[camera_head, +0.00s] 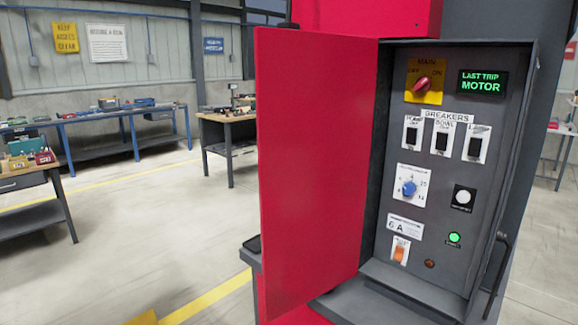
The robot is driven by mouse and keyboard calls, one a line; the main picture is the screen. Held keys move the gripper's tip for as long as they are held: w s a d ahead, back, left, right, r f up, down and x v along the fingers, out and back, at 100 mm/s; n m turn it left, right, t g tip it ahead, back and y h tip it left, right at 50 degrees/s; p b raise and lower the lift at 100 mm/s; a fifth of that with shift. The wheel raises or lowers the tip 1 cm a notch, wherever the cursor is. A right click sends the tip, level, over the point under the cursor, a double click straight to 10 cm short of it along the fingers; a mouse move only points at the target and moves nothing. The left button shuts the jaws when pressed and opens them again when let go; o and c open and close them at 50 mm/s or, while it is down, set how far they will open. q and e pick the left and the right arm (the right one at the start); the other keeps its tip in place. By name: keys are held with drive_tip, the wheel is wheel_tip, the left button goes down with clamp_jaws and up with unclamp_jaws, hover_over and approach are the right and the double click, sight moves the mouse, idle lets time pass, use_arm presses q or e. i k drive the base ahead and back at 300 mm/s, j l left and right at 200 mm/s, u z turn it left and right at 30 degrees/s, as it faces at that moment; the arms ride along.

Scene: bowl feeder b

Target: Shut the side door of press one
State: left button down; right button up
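A red door (318,165) stands wide open on the left side of a grey control box (385,170). The door is hinged along the box's left edge and swings out toward me and to the left. The box is open to view, with its panel of switches (432,205) uncovered. A black bar-like handle (497,272) shows at the box's lower right edge. No label in view names press one. Neither of my grippers can be made out in this view.
A red housing (365,17) is above the box. A grey ledge with a small dark object (253,243) juts out left of the door. Workbenches (125,113) stand along the back left. The floor (150,230) left of the door is clear, with yellow lines.

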sight(315, 90)
drive_tip(key=i+z, duration=0.1)
drive_tip(key=z, duration=0.3)
drive_tip(key=j+z, duration=0.1)
drive_tip(key=z, duration=0.35)
drive_tip(key=i+j+z, duration=0.1)
drive_tip(key=z, duration=0.3)
drive_tip(key=j+z, duration=0.15)
drive_tip(key=z, duration=0.3)
drive_tip(key=i+j+z, duration=0.1)
drive_tip(key=j+z, duration=0.35)
drive_tip(key=j, duration=0.65)
drive_tip(key=k+j+z, duration=0.1)
drive_tip(key=j+z, duration=0.35)
drive_tip(key=j, duration=1)
drive_tip(key=k+j, duration=0.1)
drive_tip(key=j, duration=0.35)
